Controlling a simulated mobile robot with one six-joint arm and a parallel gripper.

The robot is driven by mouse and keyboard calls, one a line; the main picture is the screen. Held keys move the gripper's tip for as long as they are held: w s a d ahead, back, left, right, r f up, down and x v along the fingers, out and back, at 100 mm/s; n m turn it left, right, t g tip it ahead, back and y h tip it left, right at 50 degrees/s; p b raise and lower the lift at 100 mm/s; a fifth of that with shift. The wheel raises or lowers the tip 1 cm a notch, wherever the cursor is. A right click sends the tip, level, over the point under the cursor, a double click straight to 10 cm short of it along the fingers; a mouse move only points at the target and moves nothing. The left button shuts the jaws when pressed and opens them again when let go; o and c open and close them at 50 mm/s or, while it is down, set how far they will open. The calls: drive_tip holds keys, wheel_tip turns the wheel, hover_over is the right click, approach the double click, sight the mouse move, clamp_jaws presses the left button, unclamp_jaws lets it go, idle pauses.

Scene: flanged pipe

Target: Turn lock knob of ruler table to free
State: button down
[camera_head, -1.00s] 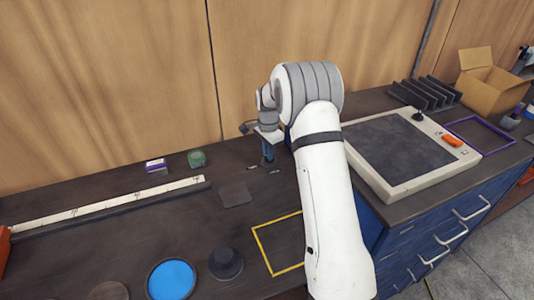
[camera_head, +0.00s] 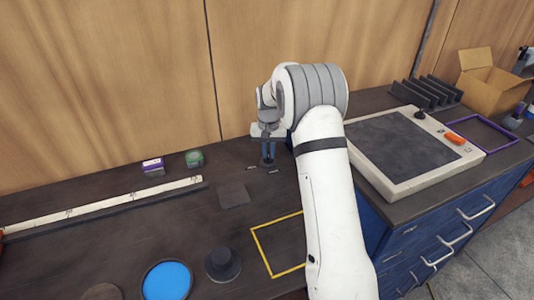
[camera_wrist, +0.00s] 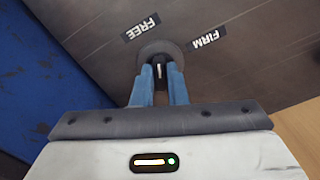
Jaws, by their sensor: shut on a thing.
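The lock knob (camera_wrist: 158,48) is a dark round piece on the dark bench top, in the upper middle of the wrist view. My gripper (camera_wrist: 160,70) has its two blue fingers shut on the knob, with a small pale mark showing between them. The FREE label (camera_wrist: 141,27) lies to the upper left of the knob and the FIRM label (camera_wrist: 207,40) to its upper right. The fingers hide much of the knob, so I cannot tell which label it points to. In the head view my gripper (camera_head: 268,160) reaches down to the bench near the back wall.
A long white ruler (camera_head: 110,206) lies at the left. A purple-and-white box (camera_head: 153,167), a green round item (camera_head: 194,158) and a dark square plate (camera_head: 234,195) are nearby. A yellow frame (camera_head: 262,251) lies in front. A pale-framed panel (camera_head: 405,150) stands to the right.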

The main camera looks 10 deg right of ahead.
sight(269, 155)
drive_tip(key=n, duration=0.4)
drive_tip(key=shift+d+n, duration=0.1)
drive_tip(key=shift+n, duration=0.3)
idle(0.4)
drive_tip(key=c, duration=1.4)
unclamp_jaws()
drive_tip(key=shift+c, duration=0.2)
drive_tip(key=shift+r, duration=0.1)
wheel_tip(269, 155, up, 8)
drive_tip(key=shift+f+b, duration=0.15)
drive_tip(key=shift+b, duration=0.35)
